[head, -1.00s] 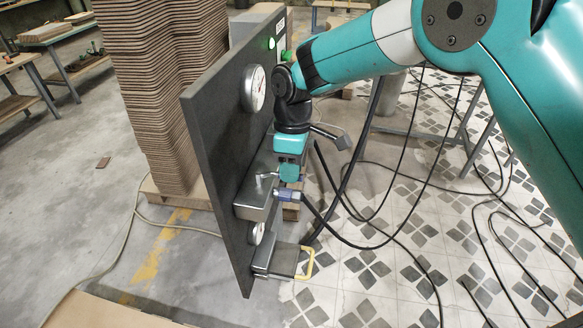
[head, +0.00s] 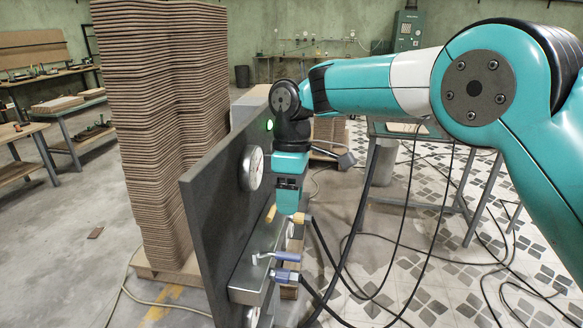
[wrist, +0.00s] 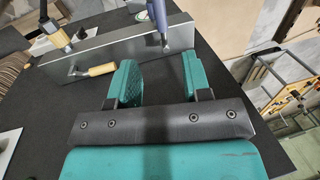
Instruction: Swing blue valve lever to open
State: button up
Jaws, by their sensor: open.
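The blue valve lever (head: 288,256) sticks out from a metal block (head: 250,278) on a dark upright panel (head: 205,215), its handle pointing right. A blue hose connector (head: 285,275) sits just below it. My gripper (head: 290,207) is above the blue lever, apart from it, near an orange-yellow handle (head: 271,213) and a yellow connector (head: 304,219). In the wrist view my gripper (wrist: 157,78) is open and empty. A blue part (wrist: 158,18) shows ahead of the fingers, cut by the top edge; I cannot tell whether it is lever or connector. A yellow-handled lever (wrist: 102,70) lies left of the fingers.
A round gauge (head: 252,167) and a green light (head: 269,125) are on the panel. Black hoses (head: 335,270) hang at its right. A tall stack of curved boards (head: 165,130) stands behind it. Patterned floor (head: 430,245) is partly open at right.

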notch_tip(320, 180, up, 6)
jog(key=w+p, duration=0.1)
jog(key=p, duration=0.3)
jog(key=shift+w+d, duration=0.1)
jog(key=shift+d, duration=0.05)
jog(key=s+d+r+m+y+b, duration=0.25)
jog(key=s+d+r+m, duration=0.3)
jog(key=s+d, duration=0.6)
jog(key=s+d+f+m+t, duration=0.1)
jog(key=s+d+f+m, duration=0.1)
jog(key=s+d, duration=0.2)
jog(key=s+d+f+m+t+y, duration=0.1)
jog(key=s+d, duration=0.3)
jog(key=s, duration=0.7)
jog(key=shift+s+f+m, duration=0.15)
jog(key=shift+f+m, duration=0.6)
jog(key=shift+f, duration=0.1)
